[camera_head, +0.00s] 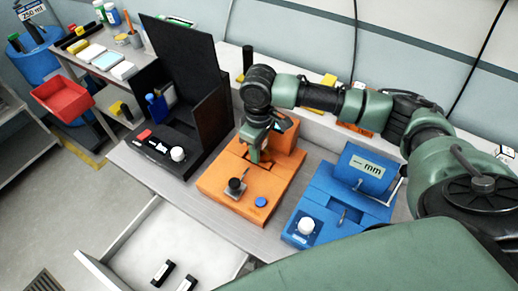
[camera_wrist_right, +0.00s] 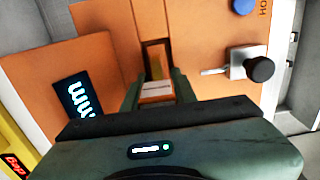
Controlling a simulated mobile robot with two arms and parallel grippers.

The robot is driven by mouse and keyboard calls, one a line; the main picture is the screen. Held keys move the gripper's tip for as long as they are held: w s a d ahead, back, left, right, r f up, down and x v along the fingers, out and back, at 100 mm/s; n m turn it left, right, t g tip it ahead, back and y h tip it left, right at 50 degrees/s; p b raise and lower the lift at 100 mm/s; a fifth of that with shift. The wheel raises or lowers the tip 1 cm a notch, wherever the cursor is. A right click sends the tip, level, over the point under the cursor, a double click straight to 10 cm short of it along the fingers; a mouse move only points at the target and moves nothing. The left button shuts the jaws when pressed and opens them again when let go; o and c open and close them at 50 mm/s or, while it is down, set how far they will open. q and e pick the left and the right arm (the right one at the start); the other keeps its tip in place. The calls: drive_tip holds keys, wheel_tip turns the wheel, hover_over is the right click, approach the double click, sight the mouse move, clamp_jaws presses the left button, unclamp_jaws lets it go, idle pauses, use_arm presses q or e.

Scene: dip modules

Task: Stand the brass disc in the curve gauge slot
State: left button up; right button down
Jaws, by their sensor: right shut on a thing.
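The orange gauge (camera_head: 218,187) sits on the bench in the middle of the head view, with a narrow dark slot (camera_wrist_right: 153,48) in its top, seen in the wrist view. My right gripper (camera_head: 255,157) is low over this gauge. Its fingers (camera_wrist_right: 157,92) are shut on a brass-coloured thing (camera_wrist_right: 156,68), seen nearly edge-on and lined up with the slot. It looks like the brass disc, but its round face is hidden. I cannot tell how deep it sits in the slot. My left gripper is not in view.
The orange gauge carries a black-knobbed lever (camera_head: 234,184) and a blue button (camera_head: 261,201). A blue gauge (camera_head: 325,205) stands to its right, a black device (camera_head: 203,125) to its left. An open white drawer (camera_head: 150,235) juts out in front. A red bin (camera_head: 63,94) is far left.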

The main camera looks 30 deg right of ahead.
drive_tip(key=shift+f, duration=0.25)
drive_tip(key=shift+f, duration=0.1)
drive_tip(key=c, duration=1.1)
unclamp_jaws()
wheel_tip(320, 180, up, 12)
drive_tip(key=shift+r+b, duration=0.15)
drive_tip(key=shift+b, duration=0.95)
